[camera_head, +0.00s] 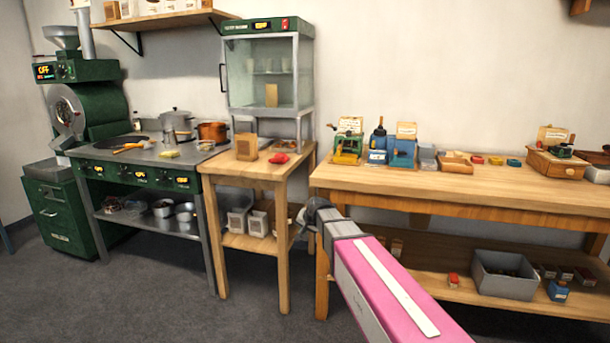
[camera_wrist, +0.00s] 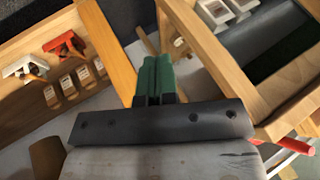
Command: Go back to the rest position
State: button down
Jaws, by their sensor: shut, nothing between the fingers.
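My gripper (camera_wrist: 157,75) shows in the wrist view with its green fingers together and nothing between them. In the head view my pink arm reaches up from the bottom right, and its dark end is at the gap between the small wooden table (camera_head: 260,171) and the long wooden workbench (camera_head: 450,187). The fingertips cannot be made out there. In the wrist view the fingers point between wooden table parts, and I cannot tell whether they touch anything.
A green stove (camera_head: 140,177) with pots is at left. Small machines (camera_head: 402,150) and boxes stand on the workbench; a grey bin (camera_head: 503,275) is below. Floor in front is clear.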

jog(key=s+d+f+n+g+h, duration=0.1)
jog(key=s+d+f, duration=0.3)
jog(key=s, duration=0.5)
jog(key=s+d+f+n+g+h, duration=0.1)
jog(key=s+d+f+g, duration=0.2)
jog(key=s+d, duration=0.6)
jog(key=s+d+f+g+h, duration=0.2)
jog(key=s+d+f, duration=0.2)
jog(key=s, duration=0.5)
jog(key=d, duration=0.2)
jog(key=shift+d+f+n, duration=0.3)
jog(key=shift+d+n, duration=0.05)
jog(key=shift+n, duration=0.05)
jog(key=shift+a, duration=0.1)
